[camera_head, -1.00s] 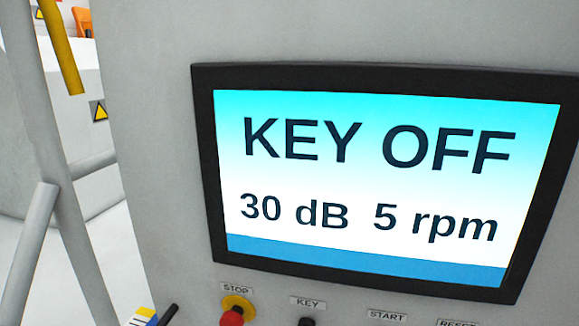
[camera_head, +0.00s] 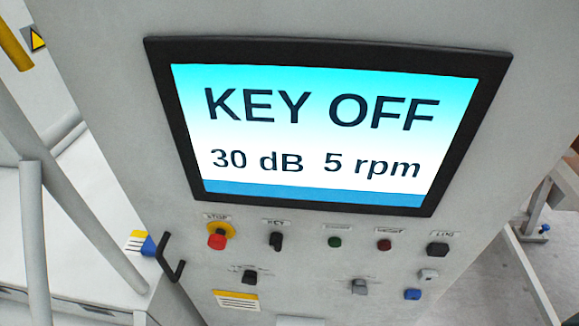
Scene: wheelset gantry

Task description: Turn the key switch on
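The key switch (camera_head: 276,241) is a small black knob on the grey panel, under a label reading KEY, below the screen. The screen (camera_head: 318,133) reads "KEY OFF", with "30 dB 5 rpm" under it. The red stop button (camera_head: 217,240) on its yellow ring sits just left of the key switch. A green button (camera_head: 334,242) is to its right. Neither of my grippers shows in the head view.
A dark red button (camera_head: 384,244) and several black, grey and blue controls fill the panel. A black handle (camera_head: 171,262) sticks out at the panel's left edge. Grey poles (camera_head: 36,240) stand at the left. Open floor (camera_head: 490,283) shows at the right.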

